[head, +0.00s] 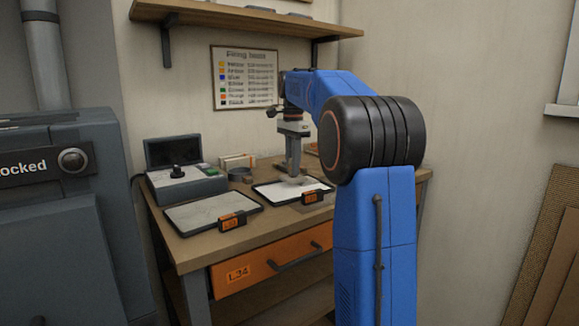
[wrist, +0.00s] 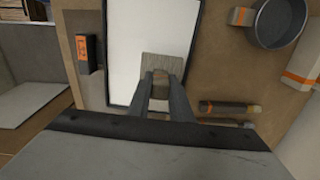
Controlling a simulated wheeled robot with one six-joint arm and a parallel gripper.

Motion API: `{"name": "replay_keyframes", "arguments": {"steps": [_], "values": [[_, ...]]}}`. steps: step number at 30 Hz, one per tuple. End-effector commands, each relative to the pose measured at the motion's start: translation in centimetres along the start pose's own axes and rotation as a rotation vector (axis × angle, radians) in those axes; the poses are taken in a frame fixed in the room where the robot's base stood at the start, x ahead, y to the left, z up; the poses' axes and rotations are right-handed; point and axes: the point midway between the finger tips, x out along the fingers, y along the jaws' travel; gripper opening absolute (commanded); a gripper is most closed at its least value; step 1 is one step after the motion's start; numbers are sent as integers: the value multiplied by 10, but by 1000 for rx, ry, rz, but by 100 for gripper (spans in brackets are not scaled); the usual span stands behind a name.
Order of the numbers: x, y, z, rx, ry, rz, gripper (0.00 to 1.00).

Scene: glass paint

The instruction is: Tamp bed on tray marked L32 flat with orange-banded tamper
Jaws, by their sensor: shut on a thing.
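My gripper (head: 293,176) points down over the right-hand tray (head: 263,189) on the bench. In the wrist view my gripper (wrist: 158,100) is shut on a tool with a flat, brownish square plate (wrist: 168,66), which I take for the tamper. Its plate is over the white bed (wrist: 140,35) at one end of the tray (wrist: 106,50); I cannot tell whether it touches. No orange band shows on the held tool. The tray's orange tag (wrist: 86,48) is too small to read surely. The left-hand tray (head: 190,220) has a grey bed and an orange tag (head: 232,221), also unclear.
A control box (head: 187,185) stands behind the left tray. In the wrist view a round pan (wrist: 279,22), an orange-banded block (wrist: 242,16), an orange-banded box (wrist: 304,68) and an orange-banded rod (wrist: 228,108) lie beside the tray. A shelf (head: 240,18) hangs above.

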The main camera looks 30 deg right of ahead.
Motion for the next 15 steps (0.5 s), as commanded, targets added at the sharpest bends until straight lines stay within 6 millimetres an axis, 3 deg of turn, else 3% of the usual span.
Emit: {"name": "replay_keyframes", "arguments": {"steps": [15], "values": [[0, 0, -42, 1, 0, 0, 1]]}}
